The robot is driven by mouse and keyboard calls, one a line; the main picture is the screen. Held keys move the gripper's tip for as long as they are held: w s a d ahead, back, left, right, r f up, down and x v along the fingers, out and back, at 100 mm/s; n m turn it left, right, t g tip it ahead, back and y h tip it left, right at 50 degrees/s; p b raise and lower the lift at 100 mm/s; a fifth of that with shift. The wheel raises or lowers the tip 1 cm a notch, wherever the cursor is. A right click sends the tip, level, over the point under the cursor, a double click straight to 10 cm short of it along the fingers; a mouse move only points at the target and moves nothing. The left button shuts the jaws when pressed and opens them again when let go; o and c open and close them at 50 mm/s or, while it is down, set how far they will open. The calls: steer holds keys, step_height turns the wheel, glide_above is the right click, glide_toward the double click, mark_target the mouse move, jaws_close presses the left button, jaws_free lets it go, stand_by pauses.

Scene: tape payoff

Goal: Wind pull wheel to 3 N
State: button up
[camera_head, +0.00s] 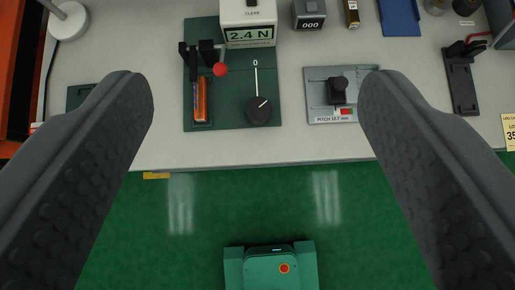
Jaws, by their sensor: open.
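A dark round knob with a white pointer line, which looks like the pull wheel (258,110), sits on a green base plate (230,122) on the bench. A black clamp with a red ball (220,69) and an orange piece (201,100) are on the plate's left side. My gripper (257,95) is open and empty, its two dark fingers wide apart and nearer the camera than the bench.
A counter (309,15) reads 000. A white lamp base (68,22) is upper left. Bare bench lies along the front edge.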

mark_target(258, 108)
steer(key=w+f+g+b, duration=0.1)
steer(key=w+f, duration=0.3)
steer(key=f, duration=0.8)
steer(key=w+f+g, duration=0.2)
steer(key=w+f, duration=0.1)
steer(key=f, duration=0.9)
steer(key=w+f+m+g+b, duration=0.1)
steer(key=w+f, duration=0.3)
steer(key=f, duration=0.8)
steer(key=shift+w+d+f+g+b, duration=0.1)
steer(key=shift+w+f+g+b, duration=0.25)
steer(key=shift+g, duration=0.35)
steer(key=c, duration=1)
